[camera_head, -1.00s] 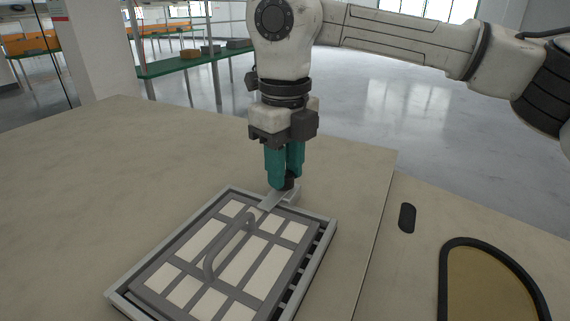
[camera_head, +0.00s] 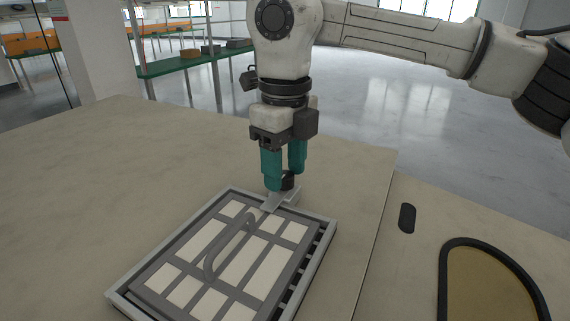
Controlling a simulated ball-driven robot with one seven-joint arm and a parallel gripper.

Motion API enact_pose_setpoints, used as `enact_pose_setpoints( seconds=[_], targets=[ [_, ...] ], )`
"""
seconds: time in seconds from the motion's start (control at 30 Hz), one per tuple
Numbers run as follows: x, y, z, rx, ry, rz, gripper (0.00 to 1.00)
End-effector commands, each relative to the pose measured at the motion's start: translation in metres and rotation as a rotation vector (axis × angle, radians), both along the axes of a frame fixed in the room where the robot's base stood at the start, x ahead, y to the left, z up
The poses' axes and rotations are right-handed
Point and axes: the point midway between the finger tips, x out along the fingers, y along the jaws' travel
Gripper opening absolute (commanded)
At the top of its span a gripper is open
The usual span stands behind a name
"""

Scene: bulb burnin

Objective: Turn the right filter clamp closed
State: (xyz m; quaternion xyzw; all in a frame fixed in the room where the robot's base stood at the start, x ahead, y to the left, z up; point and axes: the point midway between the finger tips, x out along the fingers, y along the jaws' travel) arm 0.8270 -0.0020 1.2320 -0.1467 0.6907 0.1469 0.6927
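The filter (camera_head: 232,250) is a flat panel of pale pads in a grey grid with an arched handle, lying in a grey tray-like frame (camera_head: 326,246). A grey clamp bar (camera_head: 274,203) with a black knob (camera_head: 288,181) sits at the frame's far edge, its near end reaching over the filter's far edge. My gripper (camera_head: 284,181) is above that edge, pointing down, with its teal fingers apart on either side of the knob. The left finger hides part of the knob. I cannot tell whether either finger touches it. No second clamp shows.
The beige worktop (camera_head: 90,190) is clear to the left of the frame. To the right are a seam, a dark oval slot (camera_head: 407,218) and a black-rimmed tan inset (camera_head: 490,285). A green shelf (camera_head: 195,63) stands beyond the worktop.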

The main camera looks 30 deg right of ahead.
Motion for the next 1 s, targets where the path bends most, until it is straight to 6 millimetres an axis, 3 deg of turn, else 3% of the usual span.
enact_pose_setpoints(
  seconds=[0.37,0.47,0.8,1.0],
  targets=[
    [0.0,0.0,0.003,-0.002,0.001,0.0,0.57],
    [0.0,0.0,0.014,-0.001,0.001,-0.001,0.57],
    [0.0,0.0,0.078,-0.002,-0.001,-0.002,0.57],
    [0.0,0.0,0.102,-0.001,0.001,-0.001,0.57]
  ],
)
